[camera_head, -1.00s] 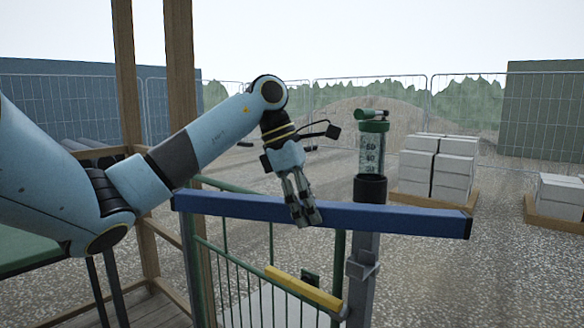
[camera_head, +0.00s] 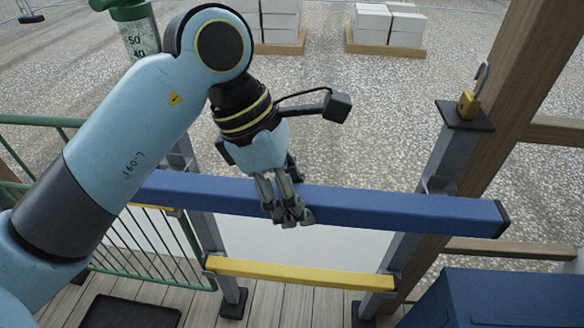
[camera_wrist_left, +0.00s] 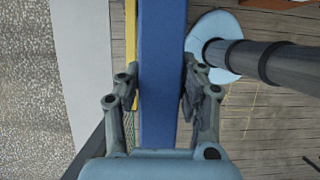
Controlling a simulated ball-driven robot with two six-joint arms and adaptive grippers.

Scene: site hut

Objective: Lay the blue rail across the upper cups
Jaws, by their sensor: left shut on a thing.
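My left gripper (camera_head: 288,212) is shut on the blue rail (camera_head: 390,207) near its middle. The rail lies level across the view, passing in front of the left post (camera_head: 207,235) and right post (camera_head: 402,262). The right upper cup (camera_head: 437,186) shows just behind the rail's top edge. The left upper cup is mostly hidden by my arm and the rail. I cannot tell whether the rail touches either cup. In the left wrist view the rail (camera_wrist_left: 162,75) runs between the two fingers (camera_wrist_left: 160,95). My right gripper is not in view.
A yellow rail (camera_head: 300,273) spans the posts lower down. A padlock (camera_head: 468,104) sits on top of the right post, beside a wooden upright (camera_head: 520,75). A blue box (camera_head: 500,298) stands at front right.

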